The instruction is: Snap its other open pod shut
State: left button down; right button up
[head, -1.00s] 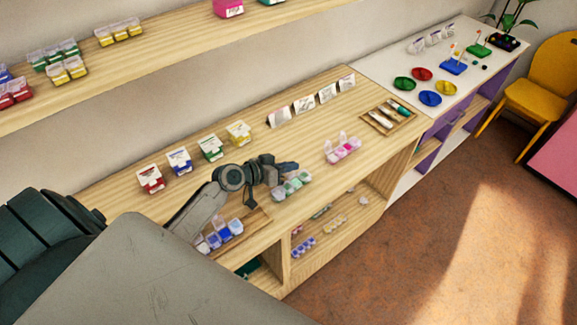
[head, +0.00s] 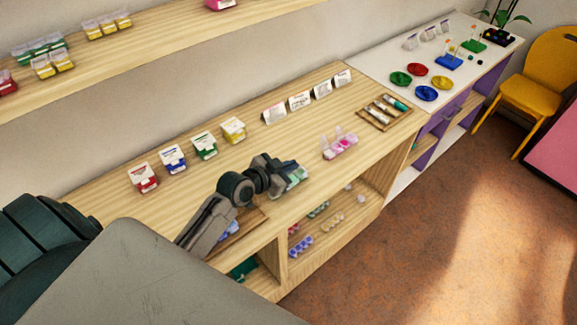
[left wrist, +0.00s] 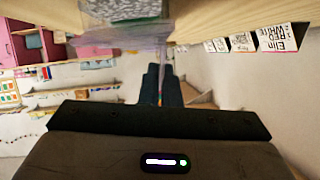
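A bead box with pale green beads (head: 292,183) lies at the front edge of the wooden counter, mostly hidden by my left gripper (head: 292,167). In the left wrist view my left gripper (left wrist: 161,84) has its two dark fingers together, just short of a clear, purplish lid (left wrist: 150,43) by a grey-green bead pod (left wrist: 132,9). I cannot tell whether the fingers touch the lid. A pink bead box (head: 340,147) stands to the right with clear lids standing up. My right gripper is not in view.
Red (head: 142,178), blue (head: 172,159), green (head: 204,146) and yellow (head: 232,130) bead boxes line the back of the counter, with white cards (head: 299,100) beyond. A wooden tray (head: 385,112) lies at the right end. The counter between is clear.

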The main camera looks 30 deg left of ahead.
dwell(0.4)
pick_arm(q)
jog(key=c, duration=1.6)
grip_release()
jog(key=shift+c, duration=0.2)
jog(key=b+v, duration=0.1)
jog(key=v, duration=0.9)
jog(key=shift+s+r+b, duration=0.2)
jog(key=shift+s+b, duration=0.15)
jog(key=shift+b, duration=0.05)
